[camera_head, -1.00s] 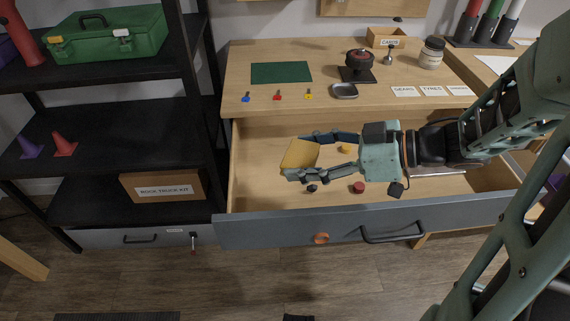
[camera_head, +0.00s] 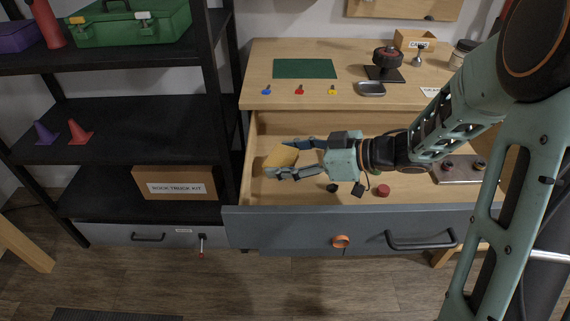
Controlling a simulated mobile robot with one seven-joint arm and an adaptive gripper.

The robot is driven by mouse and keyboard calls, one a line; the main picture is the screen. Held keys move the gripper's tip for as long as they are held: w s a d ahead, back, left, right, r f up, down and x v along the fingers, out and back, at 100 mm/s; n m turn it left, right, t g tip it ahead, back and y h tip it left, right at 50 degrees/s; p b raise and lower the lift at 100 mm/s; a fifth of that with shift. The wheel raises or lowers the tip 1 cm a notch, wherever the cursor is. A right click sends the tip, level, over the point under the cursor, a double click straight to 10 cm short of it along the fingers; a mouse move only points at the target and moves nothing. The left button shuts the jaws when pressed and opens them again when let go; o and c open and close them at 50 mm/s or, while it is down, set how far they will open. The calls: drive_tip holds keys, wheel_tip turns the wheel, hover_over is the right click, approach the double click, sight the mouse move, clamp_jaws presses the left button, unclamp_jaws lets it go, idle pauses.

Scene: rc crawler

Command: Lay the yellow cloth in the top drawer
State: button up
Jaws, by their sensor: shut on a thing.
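The yellow cloth (camera_head: 281,158) is a small folded yellow piece at the tips of my gripper (camera_head: 292,160). My gripper is shut on it, with one finger on the far side and one on the near side. Cloth and gripper are over the left part of the open top drawer (camera_head: 265,192), between its left wall and a dark knob. I cannot tell whether the cloth touches the drawer floor. The drawer has a light wood inside and a grey front (camera_head: 290,230) with a dark handle and an orange ring.
In the drawer lie a black knob (camera_head: 332,188), a red round piece (camera_head: 382,190) and a metal plate with knobs (camera_head: 458,169). The desktop above carries a green mat (camera_head: 305,69) and several small coloured pieces. A black shelf (camera_head: 150,127) stands close on the left. The drawer's left floor is mostly clear.

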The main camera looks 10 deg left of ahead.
drive_tip(key=shift+f, duration=0.35)
drive_tip(key=shift+f, duration=0.5)
drive_tip(key=o, duration=1.1)
drive_tip(key=shift+c, duration=0.2)
drive_tip(key=shift+r, duration=0.2)
drive_tip(key=p+v, duration=0.1)
drive_tip(key=v, duration=0.3)
drive_tip(key=p+v, duration=0.1)
drive_tip(key=v, duration=0.2)
drive_tip(key=p+v, duration=0.2)
drive_tip(key=v, duration=0.2)
drive_tip(key=shift+d+r, duration=0.15)
drive_tip(key=shift+r, duration=0.35)
drive_tip(key=shift+s+d, duration=0.1)
drive_tip(key=shift+d, duration=0.25)
